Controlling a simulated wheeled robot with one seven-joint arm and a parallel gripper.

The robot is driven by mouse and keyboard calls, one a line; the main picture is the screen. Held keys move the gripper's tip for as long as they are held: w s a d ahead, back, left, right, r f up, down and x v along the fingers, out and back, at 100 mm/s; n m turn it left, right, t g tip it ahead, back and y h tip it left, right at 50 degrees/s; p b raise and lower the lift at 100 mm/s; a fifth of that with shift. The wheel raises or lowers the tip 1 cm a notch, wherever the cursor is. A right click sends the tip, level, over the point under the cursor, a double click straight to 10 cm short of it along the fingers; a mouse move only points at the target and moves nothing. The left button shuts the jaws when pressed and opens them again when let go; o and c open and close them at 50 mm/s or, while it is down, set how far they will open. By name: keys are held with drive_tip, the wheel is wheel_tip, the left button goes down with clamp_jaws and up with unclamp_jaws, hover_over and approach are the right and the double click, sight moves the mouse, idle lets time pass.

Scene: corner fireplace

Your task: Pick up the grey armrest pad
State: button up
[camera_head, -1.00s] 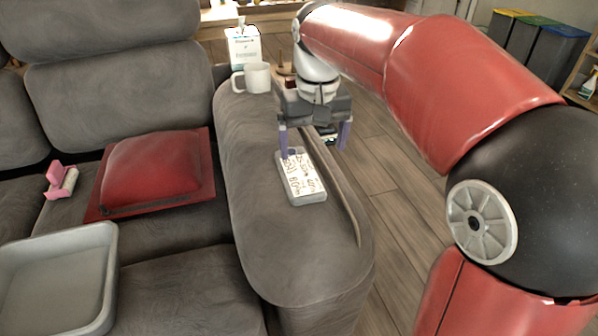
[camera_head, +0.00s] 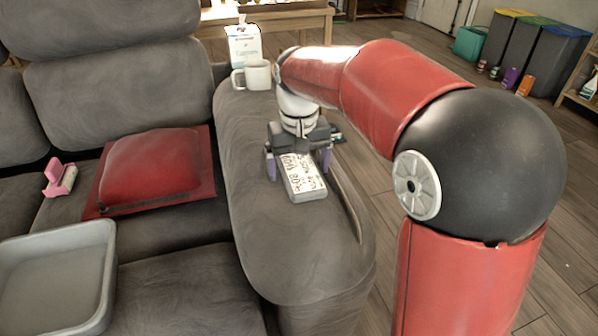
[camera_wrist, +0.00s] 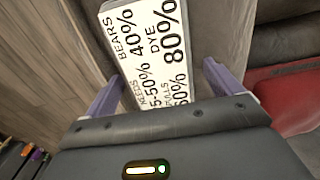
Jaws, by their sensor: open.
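A small grey pad with a white label of black writing (camera_head: 304,182) lies on the grey sofa armrest (camera_head: 290,250). My gripper (camera_head: 298,166) is open over the pad's far end, with one finger on each side of it. In the wrist view, the labelled pad (camera_wrist: 150,42) shows between the spread fingers (camera_wrist: 163,85), with a gap on each side. The far end of the pad is hidden under my gripper. I cannot tell how far the fingertips are above the armrest.
A white mug (camera_head: 257,75) and a white box (camera_head: 244,45) stand at the armrest's far end. A red cushion (camera_head: 155,168), a pink item (camera_head: 59,179) and a grey tray (camera_head: 108,275) are on the seats. A raised ridge (camera_head: 347,205) runs along the armrest's right side.

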drive_tip(key=c, duration=1.1)
drive_tip(key=shift+r, duration=0.15)
